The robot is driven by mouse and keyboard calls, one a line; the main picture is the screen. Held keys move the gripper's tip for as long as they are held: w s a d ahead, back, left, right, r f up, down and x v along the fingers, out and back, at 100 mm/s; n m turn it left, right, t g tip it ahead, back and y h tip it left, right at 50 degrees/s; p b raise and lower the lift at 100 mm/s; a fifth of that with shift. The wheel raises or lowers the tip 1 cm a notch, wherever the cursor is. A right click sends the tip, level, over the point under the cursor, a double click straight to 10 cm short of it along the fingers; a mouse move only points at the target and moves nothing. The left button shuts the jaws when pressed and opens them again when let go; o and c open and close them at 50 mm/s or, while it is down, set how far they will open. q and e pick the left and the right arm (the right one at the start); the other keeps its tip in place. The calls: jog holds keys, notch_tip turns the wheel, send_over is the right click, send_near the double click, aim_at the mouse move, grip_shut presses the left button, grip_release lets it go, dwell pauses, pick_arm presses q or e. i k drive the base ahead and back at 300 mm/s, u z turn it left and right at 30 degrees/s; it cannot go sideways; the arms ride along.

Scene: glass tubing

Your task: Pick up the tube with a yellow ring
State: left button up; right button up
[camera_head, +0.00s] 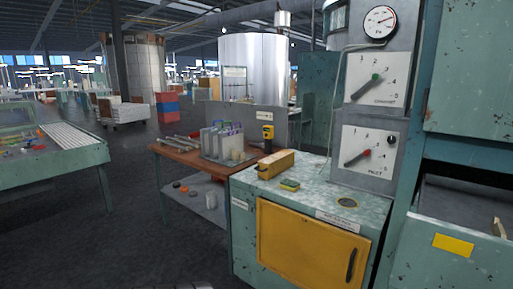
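A grey rack (211,143) stands on the brown wooden table (183,156) in the middle of the view. Thin tubes with small coloured marks stand in or behind it, too small to tell apart. I cannot make out which tube has a yellow ring. Long grey rods or tubes (181,143) lie on the table to the left of the rack. Neither of my grippers is in view.
A green cabinet (290,245) with a yellow door (305,247) stands right of the table. A dial panel (368,155) rises behind. Dark floor (125,240) is open at front left.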

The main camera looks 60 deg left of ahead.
aim_at(178, 146)
jog(key=k, duration=0.65)
jog(key=u, duration=0.8)
jog(key=i, duration=0.7)
jog(key=u, duration=1.45)
jog(key=i, duration=0.95)
jog(key=u, duration=0.6)
jog(key=i, duration=1.15)
jog(key=u, duration=0.5)
jog(key=k, duration=0.55)
jog(key=u, duration=0.6)
jog(key=i, duration=1.8)
jog(key=z, duration=0.65)
